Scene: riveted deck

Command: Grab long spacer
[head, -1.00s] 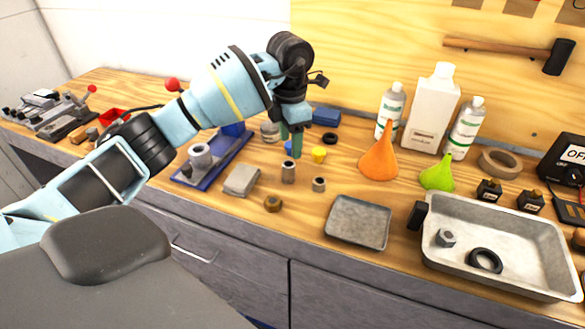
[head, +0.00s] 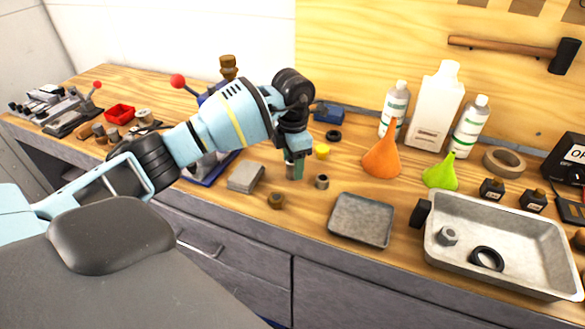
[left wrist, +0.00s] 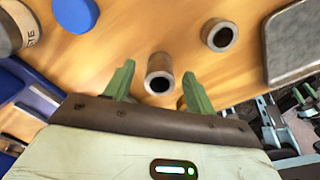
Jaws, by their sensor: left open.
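The long spacer (left wrist: 159,74), a grey metal tube with a dark bore, stands on the wooden bench in the left wrist view. It lies between the green fingers of my left gripper (left wrist: 155,88), which is open. I cannot tell whether either finger touches it. In the head view my left gripper (head: 294,168) is low over the bench, and its fingers largely cover the spacer. A shorter spacer (head: 321,181) stands just right of the fingers; it also shows in the left wrist view (left wrist: 220,35). My right gripper is not in view.
A grey block (head: 246,177) and a brass nut (head: 276,200) lie left and in front of the gripper. A flat grey tray (head: 361,220) lies to the right, with a deep metal pan (head: 550,227) beyond. An orange funnel (head: 381,157) stands behind.

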